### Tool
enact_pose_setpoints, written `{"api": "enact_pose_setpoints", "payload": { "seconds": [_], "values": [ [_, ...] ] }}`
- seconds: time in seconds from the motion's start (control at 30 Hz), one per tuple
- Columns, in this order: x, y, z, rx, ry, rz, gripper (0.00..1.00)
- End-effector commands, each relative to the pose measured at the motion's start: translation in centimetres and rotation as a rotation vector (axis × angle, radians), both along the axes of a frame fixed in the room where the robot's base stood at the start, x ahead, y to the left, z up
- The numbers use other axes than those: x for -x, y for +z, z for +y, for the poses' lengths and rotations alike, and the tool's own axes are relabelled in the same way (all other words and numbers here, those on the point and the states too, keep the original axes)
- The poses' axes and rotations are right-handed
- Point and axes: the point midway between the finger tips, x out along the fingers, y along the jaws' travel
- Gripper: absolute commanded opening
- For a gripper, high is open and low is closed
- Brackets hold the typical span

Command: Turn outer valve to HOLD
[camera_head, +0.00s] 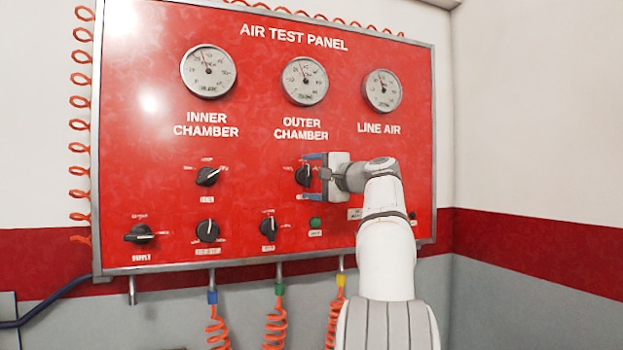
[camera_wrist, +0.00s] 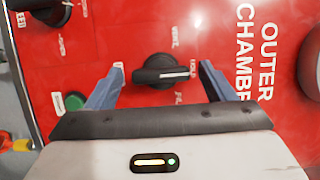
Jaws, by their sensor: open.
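The outer chamber valve (camera_head: 302,175) is a black knob under the OUTER CHAMBER gauge (camera_head: 305,81) on the red panel. In the wrist view the valve (camera_wrist: 160,71) shows close up, with the panel turned sideways. Its white pointer line aims right, at the label that seems to read HOLD (camera_wrist: 193,69). My gripper (camera_head: 309,176) is open at the valve, one blue finger above it and one below. In the wrist view the fingers of my gripper (camera_wrist: 162,70) stand on both sides of the knob, with a gap on each side.
The inner chamber knob (camera_head: 208,177) is to the left. A supply knob (camera_head: 139,234) and two more knobs (camera_head: 207,231) (camera_head: 269,227) line the lower panel. A green button (camera_head: 315,223) sits just below the valve. Orange coiled hoses (camera_head: 275,325) hang below the panel.

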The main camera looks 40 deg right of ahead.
Motion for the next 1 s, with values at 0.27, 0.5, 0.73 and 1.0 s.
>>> {"api": "enact_pose_setpoints", "payload": {
  "seconds": [0.27,0.5,0.73,1.0],
  "values": [
    [3.9,-0.3,-0.5,0.002,-0.003,-0.001,0.76],
    [7.1,-0.2,-0.8,0.000,-0.001,0.000,0.76],
    [7.7,0.0,-0.9,0.000,0.000,0.001,0.76],
    [7.0,-0.9,0.2,0.008,0.008,0.024,0.76]
  ]
}}
